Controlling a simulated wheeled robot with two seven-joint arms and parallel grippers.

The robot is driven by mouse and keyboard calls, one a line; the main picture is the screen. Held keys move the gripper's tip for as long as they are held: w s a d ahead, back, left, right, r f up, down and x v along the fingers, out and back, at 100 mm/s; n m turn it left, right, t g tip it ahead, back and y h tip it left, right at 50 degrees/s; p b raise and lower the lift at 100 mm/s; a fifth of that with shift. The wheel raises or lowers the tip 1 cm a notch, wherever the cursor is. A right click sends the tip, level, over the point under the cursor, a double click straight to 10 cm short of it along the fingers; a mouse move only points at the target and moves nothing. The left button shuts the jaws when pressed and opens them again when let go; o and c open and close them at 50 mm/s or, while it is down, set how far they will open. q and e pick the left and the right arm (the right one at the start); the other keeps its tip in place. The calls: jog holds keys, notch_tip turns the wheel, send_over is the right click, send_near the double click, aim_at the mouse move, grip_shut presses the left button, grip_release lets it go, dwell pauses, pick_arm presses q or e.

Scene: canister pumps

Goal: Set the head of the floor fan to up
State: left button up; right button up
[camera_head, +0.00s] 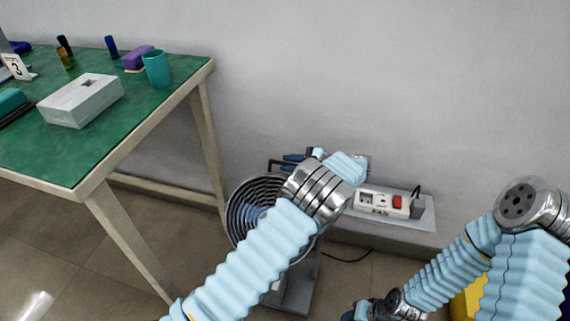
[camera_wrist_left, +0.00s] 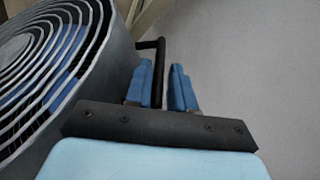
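The floor fan (camera_head: 238,222) stands on the floor beside the table, its round grey wire grille facing left and toward me. My left arm hides its right part. Its grille fills the left of the left wrist view (camera_wrist_left: 45,75). A black bar handle (camera_wrist_left: 160,65) sticks out from the back of the fan head. My left gripper (camera_wrist_left: 163,88) is at this handle, with the bar between its two blue fingers and a narrow gap on the right side. In the head view the left gripper (camera_head: 292,157) is partly behind my wrist. My right gripper (camera_head: 362,311) is low at the bottom edge, its fingers unclear.
A green-topped table (camera_head: 150,115) stands at left with a white box (camera_head: 80,102), a teal cup (camera_head: 157,70) and small items. A power strip (camera_head: 385,203) with a red switch lies on a grey ledge by the wall. A cable runs on the floor. Something yellow (camera_head: 470,300) is behind my right arm.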

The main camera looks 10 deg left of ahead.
pick_arm(q)
jog(key=v, duration=1.1)
jog(key=shift+d+b, duration=0.3)
jog(key=shift+s, duration=0.15)
